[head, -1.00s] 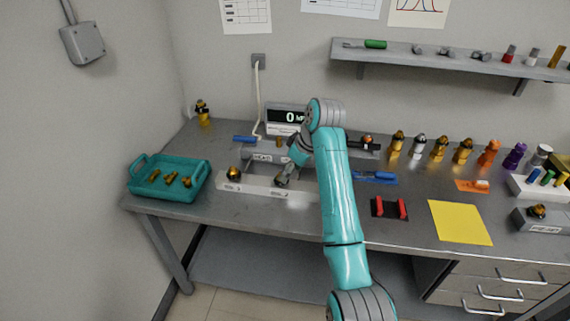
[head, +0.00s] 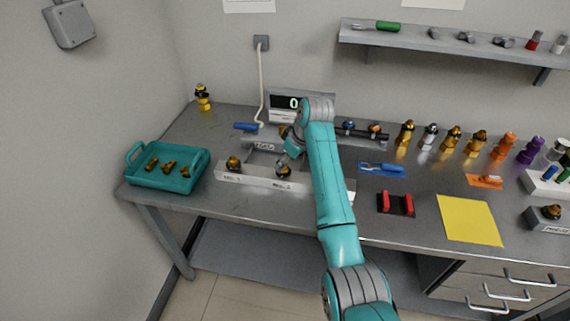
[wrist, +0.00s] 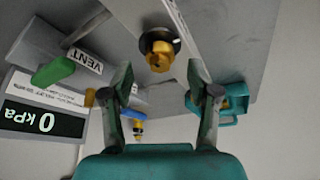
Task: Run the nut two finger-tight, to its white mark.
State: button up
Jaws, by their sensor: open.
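A pale rail (head: 255,178) on the bench carries two brass fittings with dark collars. The left fitting (head: 233,163) stands clear. The right fitting, which I take for nut two (head: 283,170), is just below my gripper (head: 288,159). In the wrist view, my gripper (wrist: 165,92) has its fingers wide apart with nothing between them. A brass fitting with a dark collar (wrist: 158,52) lies beyond the fingertips there; I cannot tell which of the two it is. No white mark can be made out.
A block labelled VENT (wrist: 82,58) with a green handle (wrist: 52,72) and a display (wrist: 42,118) reading 0 kPa stand behind the rail. A teal tray (head: 197,182) with brass parts is at left. A red-and-black holder (head: 396,211) and yellow sheet (head: 468,220) lie right.

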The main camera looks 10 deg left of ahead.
jog(key=shift+x, duration=1.1)
grip_shut()
jog(key=shift+m, duration=0.3)
